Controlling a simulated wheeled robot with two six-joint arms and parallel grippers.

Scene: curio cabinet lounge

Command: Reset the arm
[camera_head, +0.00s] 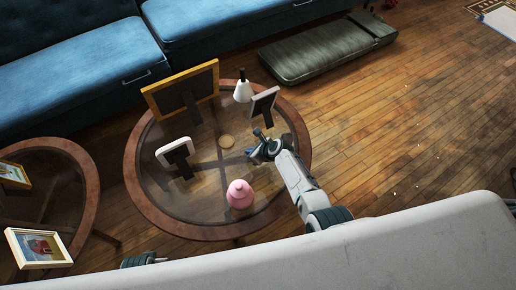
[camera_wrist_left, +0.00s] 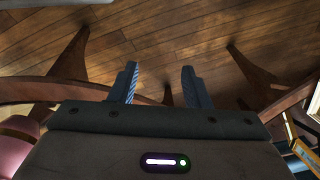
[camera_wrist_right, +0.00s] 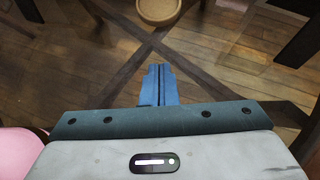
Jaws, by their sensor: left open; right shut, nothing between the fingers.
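My right arm reaches over the round glass table (camera_head: 131,185) in the head view. Its gripper (camera_head: 257,146) is shut and empty above the glass, right of the middle. In the right wrist view the right gripper's fingers (camera_wrist_right: 159,84) are together with nothing between them. My left gripper (camera_wrist_left: 158,82) shows in the left wrist view, open and empty, with wooden floor and table legs beyond it. In the head view the left gripper itself is not seen; only a small part of what looks like my left arm shows at the bottom edge.
On the glass stand a pink jar (camera_head: 239,194), a white bottle (camera_head: 243,91), a gold frame (camera_head: 182,90), a white frame (camera_head: 175,152), a grey frame (camera_head: 264,104) and a small round disc (camera_head: 226,141). A second round table (camera_head: 85,172) with frames stands left.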

